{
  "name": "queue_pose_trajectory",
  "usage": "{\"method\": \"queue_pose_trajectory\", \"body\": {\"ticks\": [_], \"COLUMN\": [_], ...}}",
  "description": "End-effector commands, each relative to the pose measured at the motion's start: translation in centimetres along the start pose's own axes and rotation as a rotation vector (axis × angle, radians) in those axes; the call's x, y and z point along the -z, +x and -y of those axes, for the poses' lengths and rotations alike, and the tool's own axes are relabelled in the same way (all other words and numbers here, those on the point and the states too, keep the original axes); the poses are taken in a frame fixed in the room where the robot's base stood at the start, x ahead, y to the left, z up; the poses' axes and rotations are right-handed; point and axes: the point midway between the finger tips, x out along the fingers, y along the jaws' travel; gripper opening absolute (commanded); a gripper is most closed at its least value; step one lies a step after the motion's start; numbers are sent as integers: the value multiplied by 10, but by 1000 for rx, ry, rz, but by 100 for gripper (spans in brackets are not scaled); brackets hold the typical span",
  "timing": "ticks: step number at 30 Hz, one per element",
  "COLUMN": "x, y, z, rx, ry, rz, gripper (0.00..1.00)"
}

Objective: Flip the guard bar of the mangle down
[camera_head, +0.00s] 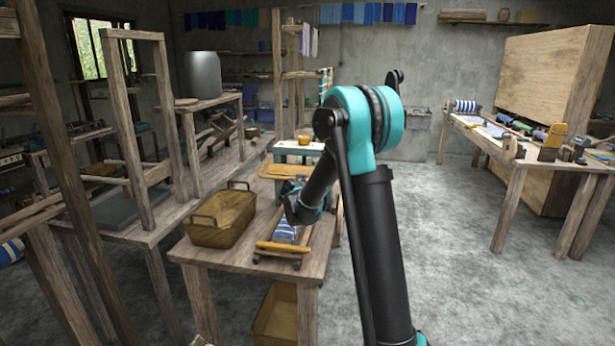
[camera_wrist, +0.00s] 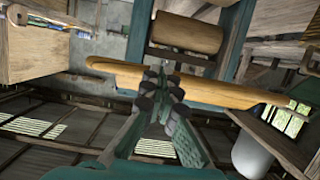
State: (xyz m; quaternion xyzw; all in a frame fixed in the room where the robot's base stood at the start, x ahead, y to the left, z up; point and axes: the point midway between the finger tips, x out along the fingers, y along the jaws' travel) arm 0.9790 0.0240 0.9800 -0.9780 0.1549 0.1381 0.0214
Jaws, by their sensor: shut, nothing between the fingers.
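The mangle shows in the wrist view as a dark teal frame (camera_wrist: 138,35) with a thick wooden roller (camera_wrist: 185,34). A long yellow-brown wooden bar (camera_wrist: 225,93), which looks like the guard bar, runs across the middle of that view. My gripper (camera_wrist: 160,84) is shut and empty, with its fingertips overlapping the bar's middle; I cannot tell whether they touch it. In the head view, the teal mangle (camera_head: 303,148) stands at the far end of the wooden table, with orange-brown wood in front of it. My arm reaches over the table there, and my gripper is mostly hidden.
A woven basket (camera_head: 221,217) and a small wooden rack with blue-and-white cloth (camera_head: 285,231) stand on the near part of the table (camera_head: 240,255). Another worktable (camera_head: 520,160) is at right; open floor lies between.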

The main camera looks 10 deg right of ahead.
Motion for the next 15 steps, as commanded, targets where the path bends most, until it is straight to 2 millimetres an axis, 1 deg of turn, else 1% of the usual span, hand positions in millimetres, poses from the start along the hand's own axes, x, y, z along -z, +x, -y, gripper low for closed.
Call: {"method": "queue_pose_trajectory", "body": {"ticks": [1, 6, 15], "x": [-8, -31, -62], "y": [4, 18, 48], "z": [0, 0, 0], "rx": [-1, -1, -1], "ry": [0, 0, 1], "rz": [0, 1, 2], "gripper": [0, 0, 0]}}
